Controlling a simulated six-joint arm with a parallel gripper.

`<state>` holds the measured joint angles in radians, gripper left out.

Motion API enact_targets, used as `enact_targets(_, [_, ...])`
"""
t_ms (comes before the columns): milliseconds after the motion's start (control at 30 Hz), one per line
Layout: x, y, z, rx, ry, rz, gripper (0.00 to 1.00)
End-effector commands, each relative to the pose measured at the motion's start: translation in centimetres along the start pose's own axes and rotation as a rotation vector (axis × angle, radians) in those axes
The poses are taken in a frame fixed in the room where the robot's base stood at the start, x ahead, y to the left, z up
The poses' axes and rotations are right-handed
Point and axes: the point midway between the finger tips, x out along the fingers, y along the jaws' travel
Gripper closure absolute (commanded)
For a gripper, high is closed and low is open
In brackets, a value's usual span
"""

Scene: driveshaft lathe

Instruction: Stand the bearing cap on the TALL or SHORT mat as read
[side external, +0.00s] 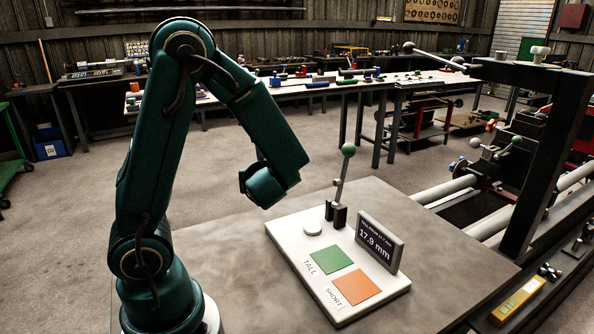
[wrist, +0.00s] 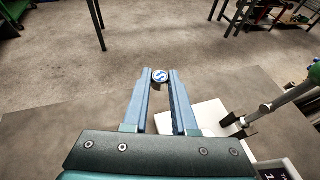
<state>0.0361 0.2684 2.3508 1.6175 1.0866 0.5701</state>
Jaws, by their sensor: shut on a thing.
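The bearing cap (wrist: 160,76), a small round piece with a blue and white face, sits between the tips of my gripper (wrist: 161,78) in the wrist view. My gripper is shut on it. In the side view the fingers and cap are hidden by my arm. The green mat (side external: 331,260), next to the word TALL, and the orange mat (side external: 356,286), next to SHORT, lie bare on a white board (side external: 290,252). The display (side external: 379,243) reads 17.9 mm; its smaller top line is too small to read surely.
A lever with a green ball (side external: 348,150) stands at the board's back, beside a low white disc (side external: 313,229). The display rises along the board's right edge. A lathe with a dark frame (side external: 545,150) stands to the right. The grey table (side external: 235,255) left of the board is clear.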

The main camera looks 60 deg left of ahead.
Motion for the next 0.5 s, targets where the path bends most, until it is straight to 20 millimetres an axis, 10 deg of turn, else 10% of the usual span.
enact_targets(500, [-4.9, -2.1, -2.3, -0.021, -0.001, 0.033, 1.00])
